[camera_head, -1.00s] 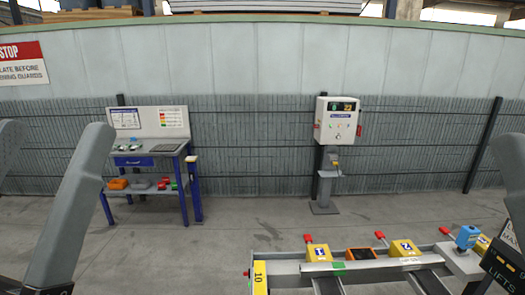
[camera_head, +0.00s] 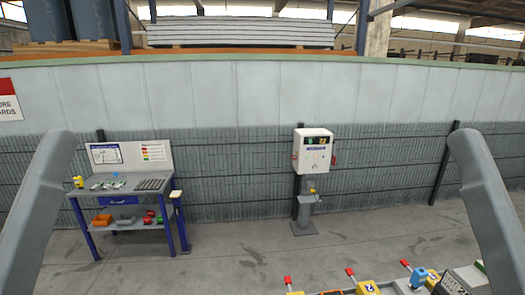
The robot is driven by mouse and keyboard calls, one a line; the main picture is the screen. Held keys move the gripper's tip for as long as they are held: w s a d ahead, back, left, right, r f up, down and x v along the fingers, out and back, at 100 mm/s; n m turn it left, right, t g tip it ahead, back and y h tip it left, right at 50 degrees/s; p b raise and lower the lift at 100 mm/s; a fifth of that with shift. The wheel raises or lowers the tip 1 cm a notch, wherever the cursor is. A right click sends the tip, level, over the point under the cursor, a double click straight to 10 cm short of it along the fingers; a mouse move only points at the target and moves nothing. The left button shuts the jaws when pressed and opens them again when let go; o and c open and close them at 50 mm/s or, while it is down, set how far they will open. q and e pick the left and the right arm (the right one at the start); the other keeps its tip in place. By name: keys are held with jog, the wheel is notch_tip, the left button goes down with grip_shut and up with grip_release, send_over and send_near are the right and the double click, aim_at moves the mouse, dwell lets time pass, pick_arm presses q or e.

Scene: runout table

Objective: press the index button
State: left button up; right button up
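A white control box (camera_head: 313,152) with a dark display on top and small marks on its front stands on a grey post (camera_head: 305,213) by the fence, in the middle of the head view. Red parts stick out at its sides. A small yellow part (camera_head: 312,190) sits on the post below the box. I cannot tell which of these is the index button; the marks are too small to read. Both my grippers are out of view; only grey links of my arms show at the left and right edges.
A workbench (camera_head: 118,201) with blue legs, tools and bins stands at the left by the fence (camera_head: 235,175). The runout table's red-handled yellow blocks (camera_head: 368,288) and a blue piece (camera_head: 419,277) show at the bottom right. The concrete floor (camera_head: 235,245) before the post is clear.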

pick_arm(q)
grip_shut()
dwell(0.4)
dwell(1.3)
